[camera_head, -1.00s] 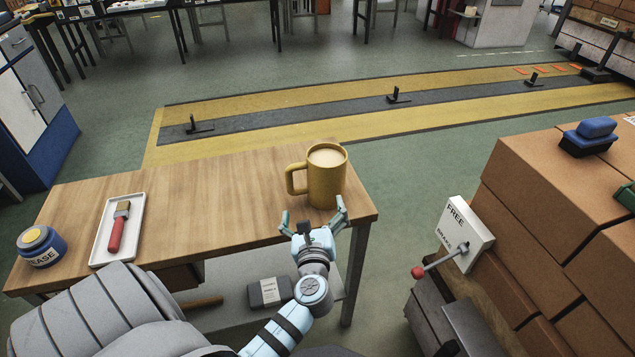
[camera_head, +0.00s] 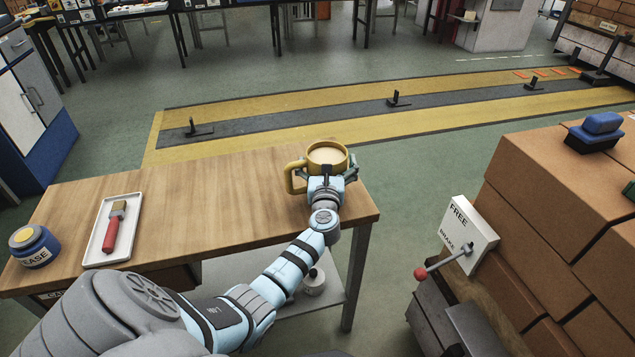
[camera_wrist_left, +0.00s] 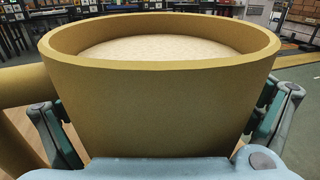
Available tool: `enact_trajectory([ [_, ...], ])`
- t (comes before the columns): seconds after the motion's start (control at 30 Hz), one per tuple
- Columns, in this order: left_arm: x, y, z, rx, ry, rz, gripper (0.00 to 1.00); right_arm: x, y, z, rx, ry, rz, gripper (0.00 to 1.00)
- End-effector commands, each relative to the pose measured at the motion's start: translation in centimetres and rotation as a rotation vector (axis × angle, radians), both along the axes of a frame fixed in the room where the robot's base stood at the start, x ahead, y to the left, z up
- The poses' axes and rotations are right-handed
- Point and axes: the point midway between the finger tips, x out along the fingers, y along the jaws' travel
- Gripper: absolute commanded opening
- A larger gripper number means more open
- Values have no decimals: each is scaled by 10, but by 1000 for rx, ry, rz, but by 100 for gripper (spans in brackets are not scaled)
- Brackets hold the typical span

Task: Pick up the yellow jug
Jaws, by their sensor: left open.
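The yellow jug (camera_head: 327,153) stands upright on the wooden table near its right end, with its handle (camera_head: 293,177) to the left. It holds a pale, cream-coloured filling. My left gripper (camera_head: 328,176) is open at the jug's near side and hides most of its body in the head view. In the left wrist view the jug (camera_wrist_left: 160,105) fills the picture, with one finger on each side of its body. The handle shows at the left edge. I cannot tell whether the fingers touch the jug. My right gripper is not in view.
On the table (camera_head: 215,190) lie a white tray (camera_head: 93,252) with a red-handled brush (camera_head: 114,227), and a blue grease tin (camera_head: 34,246) at the left end. The table's middle is clear.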

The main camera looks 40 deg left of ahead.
Motion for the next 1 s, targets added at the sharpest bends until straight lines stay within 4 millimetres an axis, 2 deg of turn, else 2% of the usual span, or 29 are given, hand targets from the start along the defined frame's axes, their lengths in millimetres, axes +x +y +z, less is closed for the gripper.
enact_trajectory([
  [0.03, 0, 0, 1, 0, 0, 0, 100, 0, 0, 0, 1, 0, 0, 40],
  [0.3, 0, 0, 1, 0, 0, 0, 57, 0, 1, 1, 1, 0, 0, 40],
  [0.37, 0, -1, 1, 1, -1, 0, 50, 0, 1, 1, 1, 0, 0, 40],
  [0.63, 0, -1, 4, 0, -1, 0, 49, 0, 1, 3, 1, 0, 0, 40],
  [0.77, 0, 0, 19, 0, -2, 1, 49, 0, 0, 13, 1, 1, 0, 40],
  [0.87, 0, 0, 43, 0, -4, 1, 49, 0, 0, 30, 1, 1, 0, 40],
  [0.97, 0, 0, 84, 1, -6, 0, 49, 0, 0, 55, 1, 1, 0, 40],
  [1.0, 0, 0, 104, 1, -6, 0, 49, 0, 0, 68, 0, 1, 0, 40],
])
